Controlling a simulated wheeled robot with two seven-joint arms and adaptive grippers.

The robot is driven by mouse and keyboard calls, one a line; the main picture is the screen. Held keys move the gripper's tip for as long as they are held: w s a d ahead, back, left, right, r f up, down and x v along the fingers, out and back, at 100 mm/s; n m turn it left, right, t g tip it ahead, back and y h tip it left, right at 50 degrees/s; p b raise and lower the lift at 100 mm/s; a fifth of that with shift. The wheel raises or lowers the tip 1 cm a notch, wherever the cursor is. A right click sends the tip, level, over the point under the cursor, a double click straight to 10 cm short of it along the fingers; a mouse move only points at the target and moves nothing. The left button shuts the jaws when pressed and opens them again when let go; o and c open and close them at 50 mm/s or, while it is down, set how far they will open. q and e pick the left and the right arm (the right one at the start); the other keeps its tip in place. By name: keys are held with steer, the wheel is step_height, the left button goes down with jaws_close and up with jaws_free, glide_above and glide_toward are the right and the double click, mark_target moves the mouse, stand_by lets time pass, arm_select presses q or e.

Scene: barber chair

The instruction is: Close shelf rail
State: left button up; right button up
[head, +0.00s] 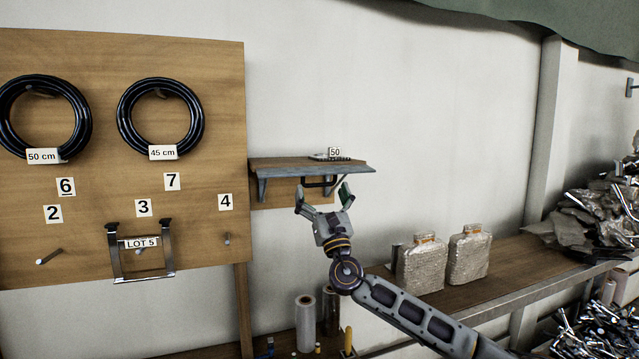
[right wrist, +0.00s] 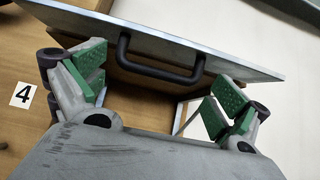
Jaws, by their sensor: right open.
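The wall shelf (head: 290,165) has a grey-edged board on brackets, mounted on the wall right of the pegboard. A dark U-shaped handle (head: 320,183) hangs under its front edge. The right wrist view shows the same handle (right wrist: 157,72) under the shelf board (right wrist: 225,62). My right gripper (head: 322,195) is open just below the handle. In the right wrist view, its green-padded fingers (right wrist: 155,88) are spread to either side of the handle, with nothing gripped. I cannot tell how far the handle is from the pads in depth. My left gripper is out of view.
A small item with a "50" tag (head: 334,153) lies on the shelf. The pegboard (head: 100,180) at left carries black hoses and a "LOT 5" frame. Two wrapped jars (head: 445,262) stand on the workbench at right, with scrap heaps beyond. Bare wall surrounds the shelf's right side.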

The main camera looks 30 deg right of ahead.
steer(key=shift+p+x, duration=0.35)
steer(key=shift+x, duration=0.7)
steer(key=c, duration=0.7)
steer(key=shift+r, duration=0.1)
